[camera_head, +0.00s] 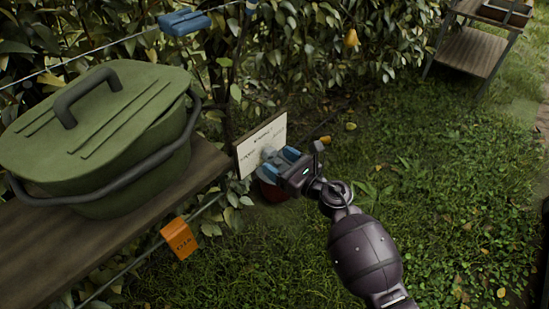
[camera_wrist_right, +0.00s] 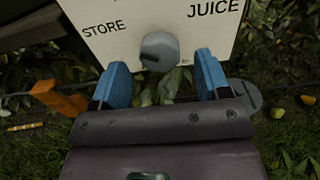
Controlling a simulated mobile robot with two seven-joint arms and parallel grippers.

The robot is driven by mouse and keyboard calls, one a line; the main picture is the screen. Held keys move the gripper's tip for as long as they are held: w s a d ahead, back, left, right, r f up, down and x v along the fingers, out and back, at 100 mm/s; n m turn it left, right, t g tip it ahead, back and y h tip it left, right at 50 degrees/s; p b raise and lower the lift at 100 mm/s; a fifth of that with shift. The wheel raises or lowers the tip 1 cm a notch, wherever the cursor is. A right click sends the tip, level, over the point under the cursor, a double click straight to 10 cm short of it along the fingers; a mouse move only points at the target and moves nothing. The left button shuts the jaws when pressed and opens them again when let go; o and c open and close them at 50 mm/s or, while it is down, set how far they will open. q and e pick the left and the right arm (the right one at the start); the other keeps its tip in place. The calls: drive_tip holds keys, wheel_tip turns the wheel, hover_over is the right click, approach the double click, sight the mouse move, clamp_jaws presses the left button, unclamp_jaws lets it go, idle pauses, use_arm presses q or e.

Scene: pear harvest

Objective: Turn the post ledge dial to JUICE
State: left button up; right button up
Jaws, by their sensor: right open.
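The dial panel (camera_head: 262,146) is a pale board standing off the end of the wooden ledge. In the right wrist view the panel (camera_wrist_right: 120,45) reads STORE on the left and JUICE at the upper right. The grey dial knob (camera_wrist_right: 160,48) is at its lower middle; I cannot tell clearly which word it points to. My right gripper (camera_head: 280,161) is in front of the panel. Its blue fingers are open, one on each side of the knob, with gaps showing in the wrist view (camera_wrist_right: 162,70). My left gripper is not in view.
A green lidded container (camera_head: 105,135) with a dark handle stands on the ledge (camera_head: 120,225). An orange tag (camera_head: 180,238) and a blue clip (camera_head: 184,22) hang on wires. A pear (camera_head: 351,38) hangs in the foliage. Grass lies open to the right; a table (camera_head: 470,50) stands behind.

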drive_tip(key=shift+x, duration=0.8)
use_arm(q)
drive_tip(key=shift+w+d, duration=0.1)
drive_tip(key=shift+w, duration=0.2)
use_arm(e)
drive_tip(key=shift+w+a, duration=0.15)
drive_tip(key=shift+c, duration=0.5)
drive_tip(key=c, duration=0.8)
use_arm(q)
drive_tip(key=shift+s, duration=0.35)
use_arm(e)
drive_tip(key=shift+c, duration=0.2)
